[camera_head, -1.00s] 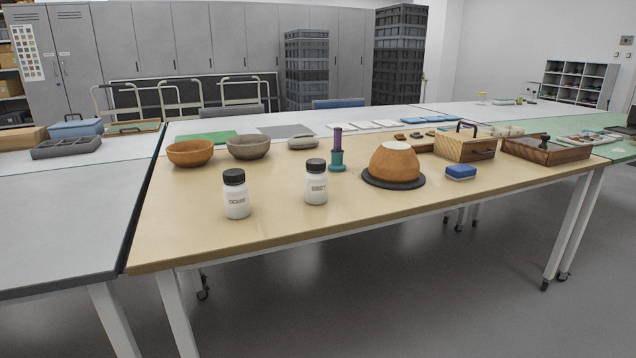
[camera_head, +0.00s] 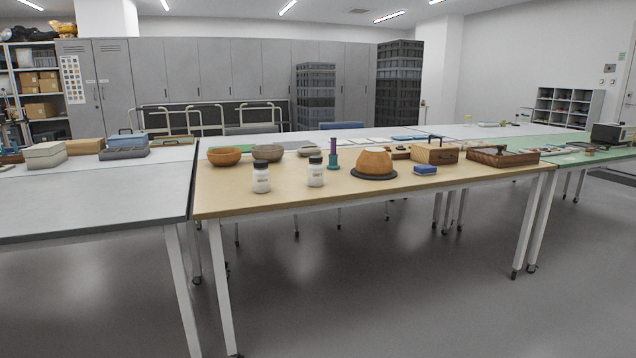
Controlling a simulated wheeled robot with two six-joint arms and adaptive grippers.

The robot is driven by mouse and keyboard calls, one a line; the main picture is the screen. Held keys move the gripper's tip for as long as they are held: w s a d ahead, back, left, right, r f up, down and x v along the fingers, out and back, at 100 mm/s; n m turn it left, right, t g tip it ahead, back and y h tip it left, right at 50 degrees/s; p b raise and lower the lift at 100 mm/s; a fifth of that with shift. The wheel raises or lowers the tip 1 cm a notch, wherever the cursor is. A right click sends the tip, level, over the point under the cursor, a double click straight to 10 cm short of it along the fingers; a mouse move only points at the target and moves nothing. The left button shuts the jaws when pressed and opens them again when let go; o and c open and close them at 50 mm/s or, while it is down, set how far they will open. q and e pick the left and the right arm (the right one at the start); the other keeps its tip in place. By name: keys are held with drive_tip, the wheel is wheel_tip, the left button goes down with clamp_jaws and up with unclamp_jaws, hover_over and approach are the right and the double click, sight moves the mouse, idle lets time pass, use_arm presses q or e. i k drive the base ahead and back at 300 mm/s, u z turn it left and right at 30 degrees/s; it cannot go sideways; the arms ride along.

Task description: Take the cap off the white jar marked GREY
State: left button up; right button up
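Two white jars with black caps stand upright near the front edge of the wooden-topped table (camera_head: 230,202). The right jar (camera_head: 316,177) has a label too small to read surely now; in the earlier frame it seems to read GREY. Its black cap (camera_head: 315,159) is on. The left jar (camera_head: 261,181), whose label read OCHRE earlier, also has its black cap (camera_head: 260,163) on. Neither of my grippers is in view.
Right of the jars stand a purple and teal holder (camera_head: 333,157), an orange dome on a black disc (camera_head: 374,173) and a blue block (camera_head: 425,170). Bowls (camera_head: 224,156) stand behind. The floor in front (camera_head: 380,290) is clear.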

sight(315, 170)
drive_tip(key=z, duration=0.55)
drive_tip(key=i, duration=0.6)
drive_tip(key=z, duration=0.6)
drive_tip(key=i, duration=0.85)
drive_tip(key=u, duration=0.25)
